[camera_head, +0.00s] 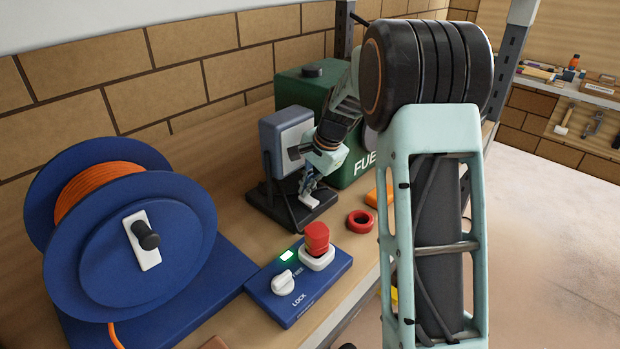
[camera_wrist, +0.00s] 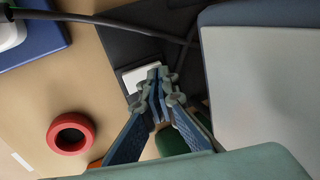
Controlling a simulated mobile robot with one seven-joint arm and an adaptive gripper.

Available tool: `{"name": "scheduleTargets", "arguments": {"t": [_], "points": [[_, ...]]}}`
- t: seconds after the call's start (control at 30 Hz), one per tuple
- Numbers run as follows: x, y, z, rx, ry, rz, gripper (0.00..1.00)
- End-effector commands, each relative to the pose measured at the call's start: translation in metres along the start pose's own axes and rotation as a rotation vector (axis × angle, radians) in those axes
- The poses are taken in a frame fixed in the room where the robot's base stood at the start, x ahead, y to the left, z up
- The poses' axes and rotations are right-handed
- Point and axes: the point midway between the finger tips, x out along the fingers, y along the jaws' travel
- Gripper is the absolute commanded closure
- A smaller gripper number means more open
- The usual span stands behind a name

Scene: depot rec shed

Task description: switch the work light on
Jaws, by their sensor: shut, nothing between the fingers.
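The work light has a blue-grey head (camera_head: 285,130) on a stand above a black base (camera_head: 262,207). Its pale front panel (camera_wrist: 262,85) fills the right of the wrist view and looks dull grey, with no glow. A white rocker switch (camera_head: 310,200) sits on the base; it also shows in the wrist view (camera_wrist: 131,80), partly hidden by the fingers. My gripper (camera_head: 305,194) is shut and empty, pointing down at the switch. In the wrist view its fingertips (camera_wrist: 160,76) overlap the switch's right side. I cannot tell whether they touch it.
A blue cable reel (camera_head: 120,240) stands left. A blue lock box (camera_head: 300,290) with a red button (camera_head: 316,238), white knob (camera_head: 283,282) and lit green indicator sits in front. A red ring (camera_head: 359,221) lies right of the base.

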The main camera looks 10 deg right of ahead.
Motion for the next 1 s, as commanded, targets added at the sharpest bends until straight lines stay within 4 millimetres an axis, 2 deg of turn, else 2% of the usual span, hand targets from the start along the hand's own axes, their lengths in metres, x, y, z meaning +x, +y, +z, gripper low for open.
{"name": "scheduleTargets", "arguments": {"t": [0.4,0.7,1.0], "points": [[0.002,-0.0006,0.0002,-0.001,0.0,0.003,1.0],[0.0086,-0.0055,0.0011,-0.003,-0.003,0.095,1.0],[0.0107,-0.0018,-0.0001,0.0,-0.002,0.088,1.0]]}}
